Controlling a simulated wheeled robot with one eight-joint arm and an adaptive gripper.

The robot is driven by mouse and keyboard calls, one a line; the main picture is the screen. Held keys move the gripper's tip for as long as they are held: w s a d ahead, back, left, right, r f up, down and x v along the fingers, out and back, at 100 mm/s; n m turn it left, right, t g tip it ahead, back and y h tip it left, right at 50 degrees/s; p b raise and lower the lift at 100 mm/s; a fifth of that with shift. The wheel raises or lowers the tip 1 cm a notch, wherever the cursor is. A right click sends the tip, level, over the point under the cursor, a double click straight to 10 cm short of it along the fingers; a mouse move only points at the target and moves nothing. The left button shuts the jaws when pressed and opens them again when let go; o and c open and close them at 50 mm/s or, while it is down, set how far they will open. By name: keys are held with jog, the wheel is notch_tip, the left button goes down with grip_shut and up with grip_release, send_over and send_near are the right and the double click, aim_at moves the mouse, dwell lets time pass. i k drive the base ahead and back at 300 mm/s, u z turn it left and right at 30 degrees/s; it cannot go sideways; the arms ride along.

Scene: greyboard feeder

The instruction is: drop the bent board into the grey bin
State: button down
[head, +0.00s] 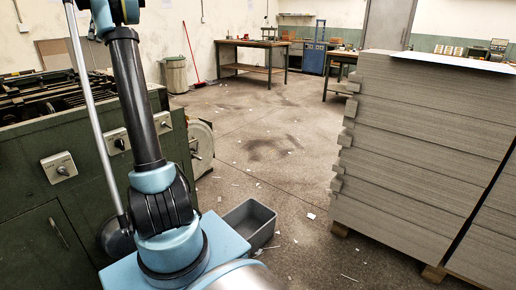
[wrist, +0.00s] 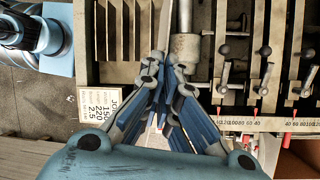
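The grey bin (head: 248,224) stands open on the floor in the head view, just right of my blue base. Its visible inside looks empty. My gripper is out of the head view, as my arm runs up past the top edge. In the wrist view my gripper (wrist: 163,75) has its blue fingers close together above a machine with levers. A thin pale strip shows between the fingers, but I cannot tell whether it is a board edge or background. I cannot make out the bent board for sure in either view.
A green machine (head: 50,215) stands at the left. A tall greyboard stack (head: 420,150) stands at the right, with a white sheet (head: 445,61) on top. Scraps litter the open floor between. A job card (wrist: 100,104) and several levers (wrist: 262,75) show in the wrist view.

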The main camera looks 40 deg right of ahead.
aim_at(247, 229)
jog(key=z, duration=0.6)
jog(key=k, duration=0.85)
jog(key=z, duration=0.6)
